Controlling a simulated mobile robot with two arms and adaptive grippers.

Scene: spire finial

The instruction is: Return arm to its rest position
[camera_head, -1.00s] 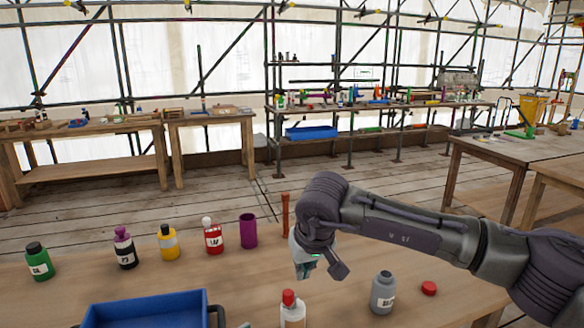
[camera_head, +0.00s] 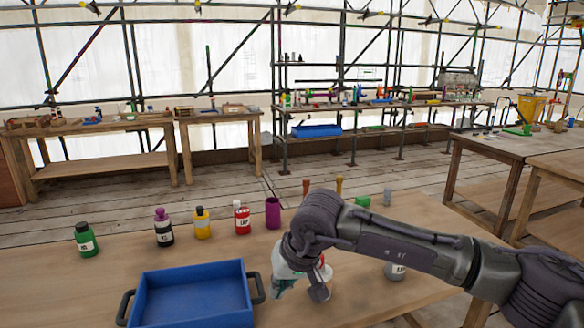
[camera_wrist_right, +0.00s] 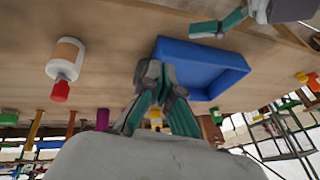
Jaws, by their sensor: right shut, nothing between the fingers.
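My right arm reaches in from the right in the head view, its wrist bent down over the near workbench (camera_head: 60,290). My right gripper (camera_head: 284,287) hangs just right of the blue tray (camera_head: 190,268), partly hidden by its own wrist. In the right wrist view its teal fingers (camera_wrist_right: 156,75) are together with nothing between them, and the blue tray (camera_wrist_right: 205,45) lies beyond. A white bottle with a red cap (camera_wrist_right: 64,62) stands apart to the left there. Another teal-fingered gripper, my left one (camera_wrist_right: 222,25), shows at the top; its opening is unclear.
Green (camera_head: 87,240), black (camera_head: 163,228), yellow (camera_head: 202,224) and red (camera_head: 242,217) bottles and a purple cup (camera_head: 273,213) stand behind the tray. Bare bench lies left of the tray.

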